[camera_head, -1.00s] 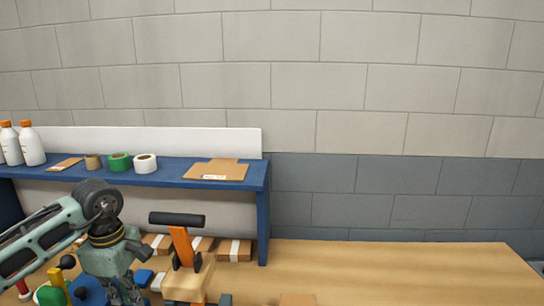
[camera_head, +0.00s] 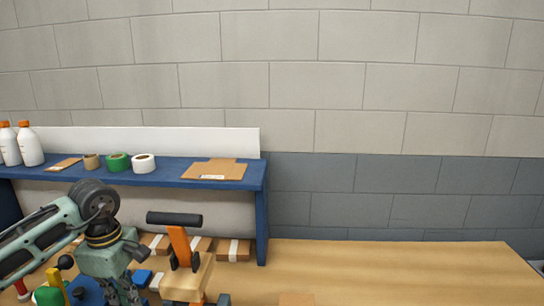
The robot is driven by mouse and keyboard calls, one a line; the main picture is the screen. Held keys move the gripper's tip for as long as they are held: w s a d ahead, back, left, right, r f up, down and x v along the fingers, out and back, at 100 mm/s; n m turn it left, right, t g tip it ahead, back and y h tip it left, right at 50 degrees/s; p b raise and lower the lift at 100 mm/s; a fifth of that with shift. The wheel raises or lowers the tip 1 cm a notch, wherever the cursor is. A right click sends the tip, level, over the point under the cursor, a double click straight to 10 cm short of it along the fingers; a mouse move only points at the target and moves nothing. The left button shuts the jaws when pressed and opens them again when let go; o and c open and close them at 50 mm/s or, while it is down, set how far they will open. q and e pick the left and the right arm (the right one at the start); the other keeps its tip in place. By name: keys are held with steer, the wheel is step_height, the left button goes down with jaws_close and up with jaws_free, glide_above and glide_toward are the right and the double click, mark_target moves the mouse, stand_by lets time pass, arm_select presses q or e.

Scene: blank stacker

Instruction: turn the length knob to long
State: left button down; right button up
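My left arm comes in from the left, and its gripper (camera_head: 122,292) points down at the bottom edge of the view. Its fingertips are cut off or hidden, so I cannot tell whether it is open or shut. Just right of it stands a wooden device with an orange lever (camera_head: 180,246) topped by a black bar handle (camera_head: 174,219). A small black ball-ended knob (camera_head: 65,262) shows at the lower left, left of my gripper. I cannot tell which part is the length knob. My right gripper is not in view.
A blue shelf (camera_head: 262,190) at the back holds white bottles (camera_head: 30,146), tape rolls (camera_head: 117,163) and flat cardboard (camera_head: 214,170). Blue, green and yellow parts crowd the lower left. The wooden table (camera_head: 400,270) is clear at the right.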

arm_select(q)
steer(key=shift+s+a+f+b, duration=0.2)
steer(key=shift+s, duration=0.2)
steer(key=shift+s+a+f+b, duration=0.2)
steer(key=shift+s, duration=0.2)
steer(key=shift+s+r, duration=0.1)
steer(key=shift+r, duration=0.1)
steer(key=shift+s+d, duration=0.2)
stand_by(0.4)
step_height(320, 180, up, 6)
steer(key=p, duration=0.3)
steer(key=shift+d+p, duration=0.15)
steer(key=shift+p, duration=0.25)
